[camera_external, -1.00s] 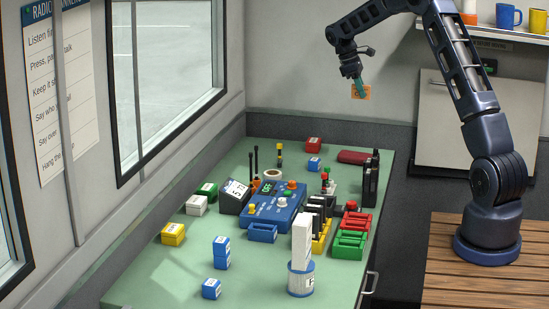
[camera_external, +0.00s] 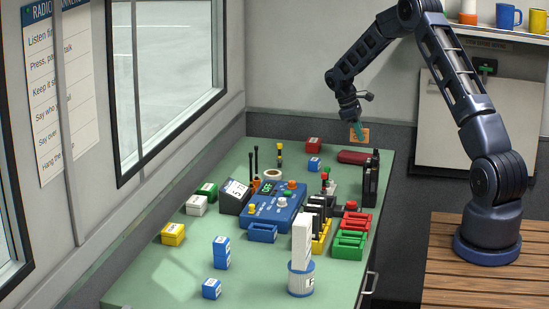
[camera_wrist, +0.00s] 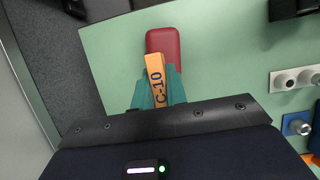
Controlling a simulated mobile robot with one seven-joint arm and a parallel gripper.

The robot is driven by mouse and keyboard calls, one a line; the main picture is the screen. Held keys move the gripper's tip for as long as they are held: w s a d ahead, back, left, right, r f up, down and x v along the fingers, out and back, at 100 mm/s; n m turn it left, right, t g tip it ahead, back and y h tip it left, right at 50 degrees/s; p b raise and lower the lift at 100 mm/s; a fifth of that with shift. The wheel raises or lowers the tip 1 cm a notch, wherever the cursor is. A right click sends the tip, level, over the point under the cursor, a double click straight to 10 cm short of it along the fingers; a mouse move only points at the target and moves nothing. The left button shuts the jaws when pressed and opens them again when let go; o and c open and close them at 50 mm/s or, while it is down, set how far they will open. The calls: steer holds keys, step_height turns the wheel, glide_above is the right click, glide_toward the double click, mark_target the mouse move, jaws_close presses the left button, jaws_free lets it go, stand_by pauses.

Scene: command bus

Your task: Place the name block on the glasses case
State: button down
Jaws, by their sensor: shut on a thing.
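The name block is an orange block marked "C-10" (camera_wrist: 155,72). It also shows in the external view (camera_external: 363,136). My gripper (camera_external: 357,130), with teal fingers, is shut on it and holds it in the air. The glasses case, a dark red rounded case (camera_external: 354,157), lies on the green table's far right part. The block hangs above the case in the external view, with a gap between them. In the wrist view the case (camera_wrist: 163,40) shows just beyond the block's far end, which overlaps its near edge. The case's near part is hidden there.
Black radios (camera_external: 371,182) stand upright just right of and nearer than the case. A wall stands behind.

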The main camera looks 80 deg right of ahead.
steer(key=shift+f, duration=2.05)
steer(key=shift+f, duration=0.1)
steer(key=c, duration=1.4)
jaws_free()
